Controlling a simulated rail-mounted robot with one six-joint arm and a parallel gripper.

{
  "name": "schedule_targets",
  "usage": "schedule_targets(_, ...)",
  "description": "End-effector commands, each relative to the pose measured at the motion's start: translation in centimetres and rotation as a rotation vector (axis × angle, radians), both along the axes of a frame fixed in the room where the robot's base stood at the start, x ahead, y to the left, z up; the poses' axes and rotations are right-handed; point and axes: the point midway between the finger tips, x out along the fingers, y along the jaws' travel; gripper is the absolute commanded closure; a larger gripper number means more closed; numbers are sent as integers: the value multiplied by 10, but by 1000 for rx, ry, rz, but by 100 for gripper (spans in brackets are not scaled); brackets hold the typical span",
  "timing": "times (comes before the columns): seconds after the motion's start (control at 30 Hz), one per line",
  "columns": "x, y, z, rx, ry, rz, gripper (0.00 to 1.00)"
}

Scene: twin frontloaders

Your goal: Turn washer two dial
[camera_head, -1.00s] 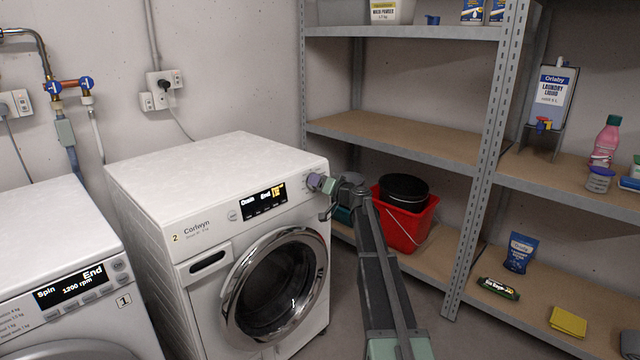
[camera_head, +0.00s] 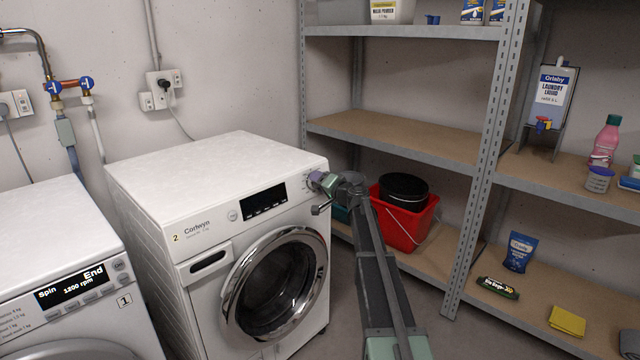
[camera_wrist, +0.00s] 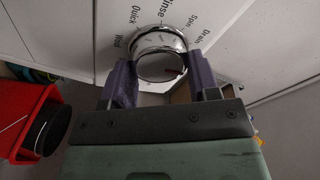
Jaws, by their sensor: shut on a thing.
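Washer two (camera_head: 205,254) is the white machine with the "2" label and the Corlwyn name. In the head view my gripper (camera_head: 318,182) is at the panel's right end and hides the dial.
Washer one (camera_head: 60,270) stands at the left, its display lit with "End". A metal shelf rack (camera_head: 485,150) stands close at the right. A red bucket (camera_head: 408,228) with a black pan on it sits on the lower shelf, close behind my arm.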

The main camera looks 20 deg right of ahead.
Motion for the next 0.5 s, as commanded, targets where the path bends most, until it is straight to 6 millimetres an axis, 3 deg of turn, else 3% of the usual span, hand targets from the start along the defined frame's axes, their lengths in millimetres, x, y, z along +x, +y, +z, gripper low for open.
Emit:
schedule_targets(0.13, 0, 0, 0, -1, 0, 0, 69)
schedule_targets(0.17, 0, 0, 0, -1, 0, 0, 40)
schedule_targets(0.3, 0, 0, 0, -1, 0, 0, 20)
schedule_targets(0.5, 0, 0, 0, -1, 0, 0, 20)
